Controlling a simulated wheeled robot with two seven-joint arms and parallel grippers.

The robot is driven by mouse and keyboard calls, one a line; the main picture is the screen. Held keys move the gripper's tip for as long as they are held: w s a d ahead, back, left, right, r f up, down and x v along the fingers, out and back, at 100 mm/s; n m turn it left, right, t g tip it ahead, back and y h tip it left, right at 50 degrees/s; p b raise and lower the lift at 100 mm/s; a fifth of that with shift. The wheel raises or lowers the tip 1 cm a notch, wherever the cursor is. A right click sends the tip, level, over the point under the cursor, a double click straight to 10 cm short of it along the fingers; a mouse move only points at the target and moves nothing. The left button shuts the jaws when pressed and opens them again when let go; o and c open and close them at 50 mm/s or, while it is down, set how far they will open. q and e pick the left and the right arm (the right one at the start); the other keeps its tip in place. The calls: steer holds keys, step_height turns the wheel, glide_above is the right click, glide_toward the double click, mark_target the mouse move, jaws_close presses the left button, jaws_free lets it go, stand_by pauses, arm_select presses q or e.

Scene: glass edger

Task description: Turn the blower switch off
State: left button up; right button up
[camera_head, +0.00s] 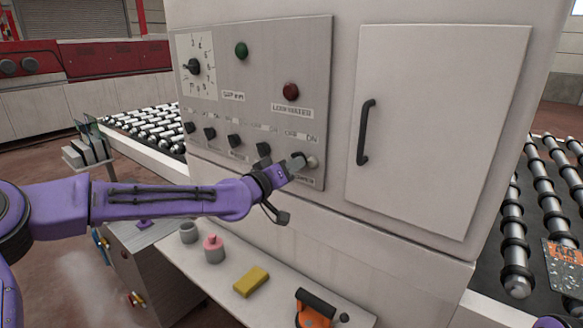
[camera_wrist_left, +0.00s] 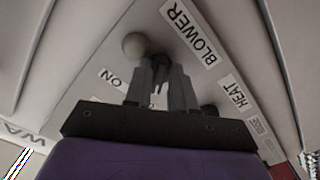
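The blower switch (camera_wrist_left: 134,46) shows in the left wrist view as a pale round knob beside the BLOWER label (camera_wrist_left: 189,33), on the side of the ON label (camera_wrist_left: 112,80). In the head view it is the pale knob (camera_head: 312,161) at the lower right of the grey control panel (camera_head: 262,60). My left gripper (camera_head: 297,162) is right at this knob, just to its left. In the wrist view its fingertips (camera_wrist_left: 160,66) are close together beside the knob, with a dark part between them. I cannot tell whether they touch the knob. My right gripper is not in view.
Several dark switches (camera_head: 235,141) line the panel left of my gripper. A green button (camera_head: 241,50), a red button (camera_head: 291,91) and a dial (camera_head: 193,66) are above. A cabinet door with a black handle (camera_head: 365,132) is to the right. A yellow block (camera_head: 251,281) lies on the shelf below.

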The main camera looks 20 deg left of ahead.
arm_select(q)
steer(key=shift+o, duration=0.6)
steer(key=shift+s, duration=0.1)
steer(key=b+v, duration=0.1)
steer(key=v, duration=0.9)
steer(key=shift+s+b, duration=0.15)
steer(key=shift+b, duration=0.2)
steer(key=shift+a, duration=0.1)
